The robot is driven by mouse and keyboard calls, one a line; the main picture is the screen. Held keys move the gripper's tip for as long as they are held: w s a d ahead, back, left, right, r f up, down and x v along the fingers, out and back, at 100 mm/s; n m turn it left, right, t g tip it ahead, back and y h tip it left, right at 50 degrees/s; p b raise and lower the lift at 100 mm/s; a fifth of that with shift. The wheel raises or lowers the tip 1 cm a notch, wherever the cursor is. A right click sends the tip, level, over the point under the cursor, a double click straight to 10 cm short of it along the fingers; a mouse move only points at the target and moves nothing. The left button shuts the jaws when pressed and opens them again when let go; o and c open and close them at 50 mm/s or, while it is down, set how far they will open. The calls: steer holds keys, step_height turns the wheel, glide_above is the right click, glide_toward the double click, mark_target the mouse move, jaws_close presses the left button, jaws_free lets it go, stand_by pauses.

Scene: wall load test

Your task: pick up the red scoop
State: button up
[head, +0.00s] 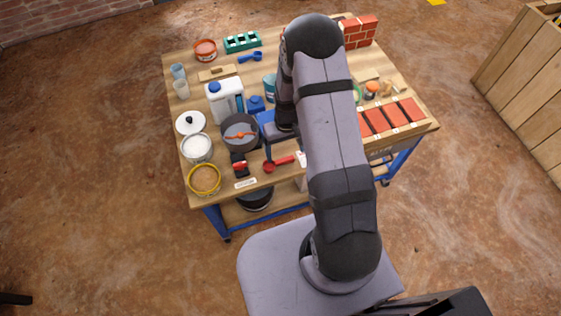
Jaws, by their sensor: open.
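The red scoop (281,163) lies on the wooden workbench top (219,175) near its front edge, its round bowl to the left and its handle pointing right. My gripper (268,151) hangs below my wrist, above the bench and just behind the scoop in the picture. It is open, apart from the scoop, and small and dark in this view. My arm covers the middle of the bench and what lies behind it.
A grey pan (229,144) with an orange tool inside is left of my gripper. A white jug (224,100), white tub (196,148), yellow-rimmed tub (204,180) and a red-and-black item (239,164) crowd the left. Red bricks (394,115) lie right. A blue scoop (251,57) lies at the back.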

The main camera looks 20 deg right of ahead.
mark_target(284, 159)
steer(key=shift+f, duration=0.15)
steer(key=shift+w+a+f+p, duration=0.15)
steer(key=shift+f+p, duration=0.2)
steer(key=shift+f, duration=0.9)
steer(key=shift+w+a+f+p, duration=0.15)
steer(key=shift+f+p, duration=0.15)
steer(key=shift+f, duration=0.9)
steer(key=shift+d, duration=0.1)
steer(key=c, duration=1.1)
